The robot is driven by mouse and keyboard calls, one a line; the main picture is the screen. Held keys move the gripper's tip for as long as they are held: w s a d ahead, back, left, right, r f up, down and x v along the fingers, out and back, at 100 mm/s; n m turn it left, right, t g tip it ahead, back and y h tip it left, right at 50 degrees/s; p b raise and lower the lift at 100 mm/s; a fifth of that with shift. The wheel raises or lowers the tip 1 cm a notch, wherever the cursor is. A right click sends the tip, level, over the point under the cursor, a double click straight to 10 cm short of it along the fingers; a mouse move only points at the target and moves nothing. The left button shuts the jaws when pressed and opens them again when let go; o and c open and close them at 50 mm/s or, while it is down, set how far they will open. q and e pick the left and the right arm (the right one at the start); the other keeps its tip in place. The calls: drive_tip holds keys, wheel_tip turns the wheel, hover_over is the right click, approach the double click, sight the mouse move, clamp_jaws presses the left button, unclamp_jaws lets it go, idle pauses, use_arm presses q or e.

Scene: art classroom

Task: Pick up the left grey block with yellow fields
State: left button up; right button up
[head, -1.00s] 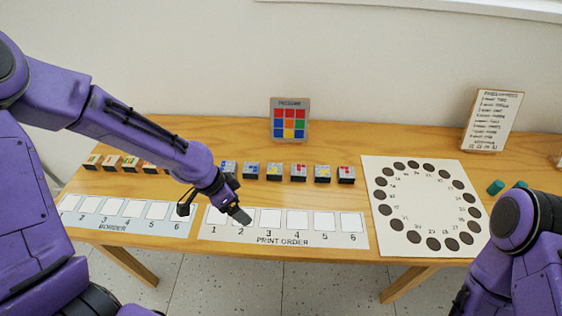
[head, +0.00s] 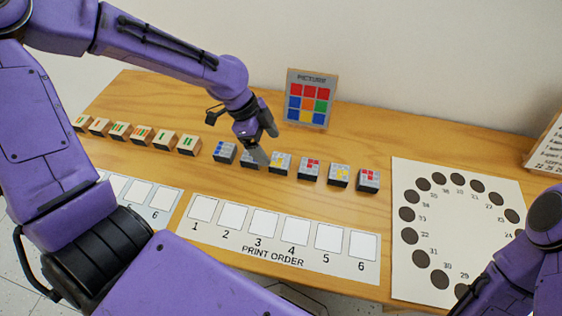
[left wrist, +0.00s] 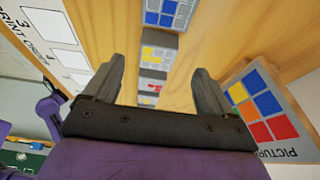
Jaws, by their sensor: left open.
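The left grey block with yellow fields (head: 280,163) stands in a row of grey blocks on the table, third from the left. My left gripper (head: 264,146) is open and empty above the row, just left of this block, and partly covers the blue-field block beside it. In the left wrist view the yellow-field block (left wrist: 158,56) shows between the open fingers of my left gripper (left wrist: 159,66), with a gap to each finger. The second yellow-field block (head: 339,176) stands further right. My right gripper is out of view.
Grey blocks with red fields (head: 309,169) and blue fields (head: 224,152) stand close by in the row. A picture card (head: 311,98) stands behind. The print order strip (head: 285,262) lies in front with empty squares. Several wooden blocks (head: 141,135) stand left.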

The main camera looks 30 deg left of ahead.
sight(280, 160)
use_arm(q)
drive_tip(key=x, duration=0.2)
drive_tip(key=d+x, duration=0.1)
drive_tip(key=x, duration=0.2)
drive_tip(key=shift+d, duration=0.1)
drive_tip(key=c, duration=1.1)
drive_tip(key=shift+c, duration=0.2)
